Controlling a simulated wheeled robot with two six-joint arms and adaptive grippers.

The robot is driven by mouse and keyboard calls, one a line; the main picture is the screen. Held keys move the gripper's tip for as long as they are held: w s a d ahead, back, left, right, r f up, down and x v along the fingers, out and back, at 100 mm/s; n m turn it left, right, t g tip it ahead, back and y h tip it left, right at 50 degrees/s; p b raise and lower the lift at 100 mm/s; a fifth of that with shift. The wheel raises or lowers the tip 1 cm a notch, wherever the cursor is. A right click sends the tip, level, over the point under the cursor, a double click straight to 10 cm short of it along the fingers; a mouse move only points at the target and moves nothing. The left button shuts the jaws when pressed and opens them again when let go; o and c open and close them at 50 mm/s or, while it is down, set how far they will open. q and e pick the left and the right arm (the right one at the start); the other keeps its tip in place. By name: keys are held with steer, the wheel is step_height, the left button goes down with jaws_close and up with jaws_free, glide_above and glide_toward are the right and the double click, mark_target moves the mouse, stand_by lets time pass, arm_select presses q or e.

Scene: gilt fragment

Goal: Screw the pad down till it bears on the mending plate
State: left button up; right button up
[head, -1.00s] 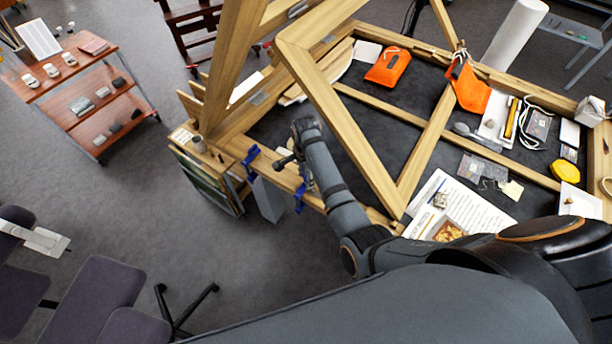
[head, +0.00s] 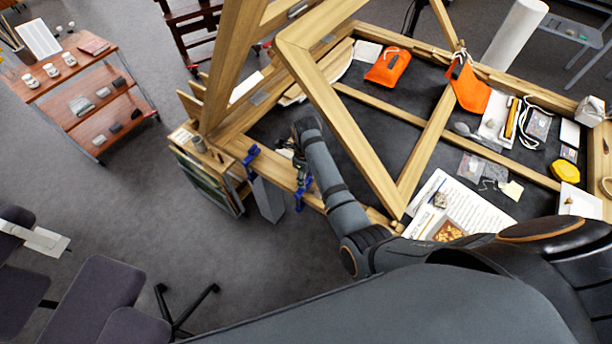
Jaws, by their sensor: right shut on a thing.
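Two blue clamps sit on the near wooden rail (head: 268,172): one to the left (head: 251,156), one nearer (head: 302,192). My right arm comes in from the lower right and ends above this rail. My right gripper (head: 290,151) is small, dark and partly hidden behind its own wrist, close to the nearer clamp. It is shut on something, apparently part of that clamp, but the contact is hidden. I cannot make out the pad, the mending plate under it, or any gap between them. My left gripper is not in view.
A tilted wooden frame (head: 345,125) rises just right of my right wrist. On the dark tabletop lie orange pouches (head: 388,67), printed sheets (head: 465,212) and a yellow object (head: 563,171). A wooden trolley (head: 85,80) stands at left, with open floor between.

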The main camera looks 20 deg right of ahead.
steer(key=m, duration=0.5)
steer(key=shift+w+r, duration=0.2)
steer(key=shift+m, duration=0.3)
steer(key=o, duration=0.8)
steer(key=shift+c, duration=0.2)
steer(key=o, duration=0.4)
steer(key=shift+s+f, duration=0.1)
steer(key=shift+s, duration=0.05)
step_height(320, 180, up, 12)
